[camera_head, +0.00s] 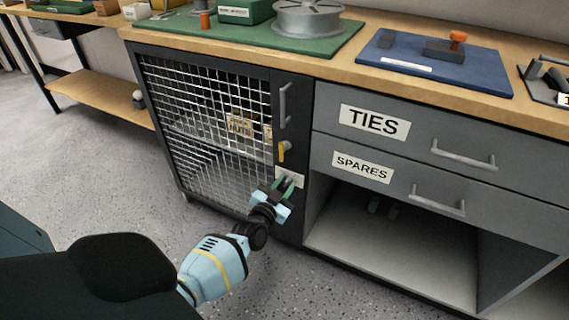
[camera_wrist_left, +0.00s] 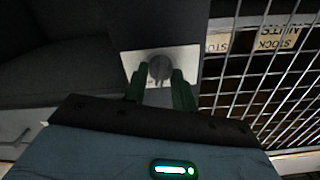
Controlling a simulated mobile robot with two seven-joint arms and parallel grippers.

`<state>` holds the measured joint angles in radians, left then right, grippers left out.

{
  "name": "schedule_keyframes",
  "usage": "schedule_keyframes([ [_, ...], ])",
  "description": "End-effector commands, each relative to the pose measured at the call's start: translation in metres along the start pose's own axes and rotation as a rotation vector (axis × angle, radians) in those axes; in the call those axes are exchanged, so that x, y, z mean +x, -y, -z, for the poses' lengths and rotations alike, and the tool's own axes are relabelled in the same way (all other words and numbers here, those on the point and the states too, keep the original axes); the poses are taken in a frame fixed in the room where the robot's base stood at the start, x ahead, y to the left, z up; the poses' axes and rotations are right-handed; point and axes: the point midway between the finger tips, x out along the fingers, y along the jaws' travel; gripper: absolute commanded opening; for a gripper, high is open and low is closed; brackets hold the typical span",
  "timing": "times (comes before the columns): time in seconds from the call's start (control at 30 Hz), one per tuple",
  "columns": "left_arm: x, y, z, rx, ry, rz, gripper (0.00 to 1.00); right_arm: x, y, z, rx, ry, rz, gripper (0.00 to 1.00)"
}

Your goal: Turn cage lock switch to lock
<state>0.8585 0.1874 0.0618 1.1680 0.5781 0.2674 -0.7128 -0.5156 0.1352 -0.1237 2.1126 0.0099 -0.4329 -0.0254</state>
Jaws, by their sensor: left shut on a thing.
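The cage lock switch shows in the left wrist view as a round grey knob (camera_wrist_left: 159,67) on a pale plate (camera_wrist_left: 135,58). In the head view its plate (camera_head: 297,181) sits on the dark post at the right of the mesh cage door (camera_head: 205,115), below a yellow latch handle (camera_head: 282,151). My left gripper (camera_head: 285,186) is at the plate, its green fingers (camera_wrist_left: 158,78) on either side of the knob and shut on it. The fingers partly hide the plate. Any lock marking is too small to read. My right gripper is not in view.
Grey drawers labelled TIES (camera_head: 375,122) and SPARES (camera_head: 362,167) are right of the cage, above an open shelf (camera_head: 390,245). The worktop carries a green mat (camera_head: 310,45) with a reel (camera_head: 308,18) and a blue mat (camera_head: 435,65). The speckled floor at left is clear.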

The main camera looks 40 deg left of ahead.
Motion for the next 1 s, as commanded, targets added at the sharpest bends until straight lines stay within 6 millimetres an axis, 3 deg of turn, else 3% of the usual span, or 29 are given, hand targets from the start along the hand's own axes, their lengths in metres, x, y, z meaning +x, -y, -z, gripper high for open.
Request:
schedule_keyframes([
  [0.5, -0.0002, 0.0024, -0.0013, -0.488, 0.001, -0.001, 0.04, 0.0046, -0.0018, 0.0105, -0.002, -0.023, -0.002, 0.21],
  [1.0, -0.0004, 0.0034, -0.0033, -0.926, 0.002, -0.001, 0.04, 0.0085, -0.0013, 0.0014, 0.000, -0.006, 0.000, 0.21],
])
